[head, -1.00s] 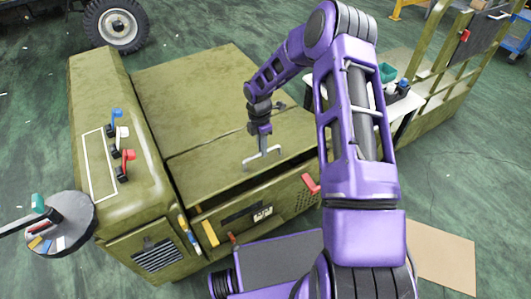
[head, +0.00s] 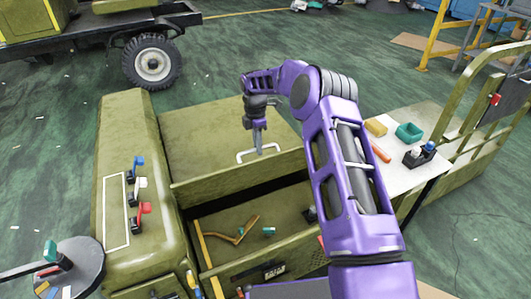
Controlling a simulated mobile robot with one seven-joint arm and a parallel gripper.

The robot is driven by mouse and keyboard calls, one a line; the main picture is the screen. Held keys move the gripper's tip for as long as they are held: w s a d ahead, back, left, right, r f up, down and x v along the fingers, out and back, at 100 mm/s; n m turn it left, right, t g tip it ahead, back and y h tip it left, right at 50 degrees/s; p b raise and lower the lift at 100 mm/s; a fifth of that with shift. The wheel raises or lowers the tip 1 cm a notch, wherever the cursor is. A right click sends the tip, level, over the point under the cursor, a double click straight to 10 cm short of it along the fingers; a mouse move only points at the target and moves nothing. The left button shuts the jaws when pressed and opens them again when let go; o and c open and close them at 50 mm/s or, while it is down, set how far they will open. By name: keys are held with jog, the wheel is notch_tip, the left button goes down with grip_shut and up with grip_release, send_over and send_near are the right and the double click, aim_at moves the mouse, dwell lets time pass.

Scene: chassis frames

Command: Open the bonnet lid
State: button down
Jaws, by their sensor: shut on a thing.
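The bonnet lid (head: 225,184) is an olive-green panel on the vehicle body. It stands tilted up, and an open compartment (head: 285,225) shows below it. My gripper (head: 259,148) is above the lid's upper edge, shut on the pale lid handle (head: 241,155). The fingers are small in the picture and their exact contact with the handle is hard to make out.
The compartment holds a brown bent piece (head: 232,238) and a small teal piece (head: 269,231). Coloured levers (head: 138,186) stand on the left panel. A white table (head: 404,178) with a teal bin (head: 409,132) stands right. A round tray (head: 80,262) is at lower left.

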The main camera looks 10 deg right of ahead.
jog(key=shift+w+a+r, duration=0.1)
jog(key=shift+w+a, duration=0.2)
jog(key=shift+w, duration=0.5)
jog(key=shift+w+a+f, duration=0.1)
jog(key=shift+w+a, duration=0.15)
jog(key=shift+w, duration=0.5)
jog(key=shift+w+a+r, duration=0.1)
jog(key=shift+w+a, duration=0.2)
jog(key=shift+w, duration=0.5)
jog(key=c, duration=0.8)
grip_release()
jog(key=shift+w, duration=0.2)
jog(key=shift+c, duration=0.2)
jog(key=shift+r, duration=0.1)
notch_tip(320, 180, up, 7)
jog(key=p, duration=0.1)
jog(key=shift+w+r, duration=0.2)
jog(key=shift+a, duration=0.1)
